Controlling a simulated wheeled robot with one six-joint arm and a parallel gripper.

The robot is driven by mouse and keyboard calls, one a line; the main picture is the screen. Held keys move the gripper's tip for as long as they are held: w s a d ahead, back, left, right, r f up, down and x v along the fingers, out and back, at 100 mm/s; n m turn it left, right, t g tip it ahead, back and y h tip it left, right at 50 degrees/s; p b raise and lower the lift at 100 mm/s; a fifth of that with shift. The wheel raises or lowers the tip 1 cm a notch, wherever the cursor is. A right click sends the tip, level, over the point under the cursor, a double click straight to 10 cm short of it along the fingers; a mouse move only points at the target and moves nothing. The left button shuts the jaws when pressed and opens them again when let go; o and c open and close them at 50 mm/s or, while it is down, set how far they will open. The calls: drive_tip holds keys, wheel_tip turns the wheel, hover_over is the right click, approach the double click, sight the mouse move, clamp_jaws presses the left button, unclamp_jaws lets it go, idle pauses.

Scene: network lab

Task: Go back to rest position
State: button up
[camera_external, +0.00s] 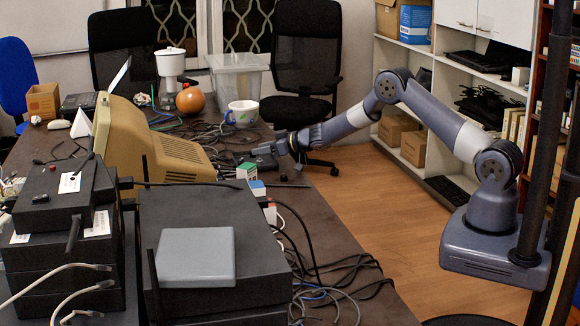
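My arm reaches left from its base at the right, over the floor and across the table's right edge. My gripper (262,154) is low over the cluttered table (335,232), beside dark cables and a dark box-like item. Its fingers are small and dark against the clutter, so I cannot tell whether they are open or shut, or whether they hold anything.
A white-green box (247,172) and a small blue-white box (257,188) stand just below the gripper. A cup (242,114), an orange ball (190,100) and a beige monitor (150,145) are nearby. Shelves (455,85) stand behind the arm. Floor is clear beneath it.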

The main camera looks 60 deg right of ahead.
drive_tip(key=r+b+v, duration=0.1)
drive_tip(key=v, duration=1.1)
drive_tip(key=p+x, duration=0.1)
drive_tip(key=x, duration=1)
drive_tip(key=shift+w+f, duration=0.1)
drive_tip(key=shift+w, duration=0.1)
drive_tip(key=shift+w+f+b, duration=0.3)
drive_tip(key=shift+w+f, duration=0.1)
drive_tip(key=shift+f, duration=0.3)
wheel_tip(320, 180, up, 12)
drive_tip(key=p, duration=0.4)
drive_tip(key=s+a+f+n+g+y+b, duration=0.2)
drive_tip(key=s+a+b, duration=0.4)
drive_tip(key=s, duration=0.4)
drive_tip(key=s+a+f+n+g+y+b, duration=0.1)
drive_tip(key=s+a+f+n+y+b, duration=0.2)
drive_tip(key=s, duration=0.8)
drive_tip(key=a+n+y+b, duration=0.2)
drive_tip(key=a+y, duration=0.1)
drive_tip(key=shift+s+g+b, duration=0.3)
drive_tip(key=shift+g+b, duration=0.1)
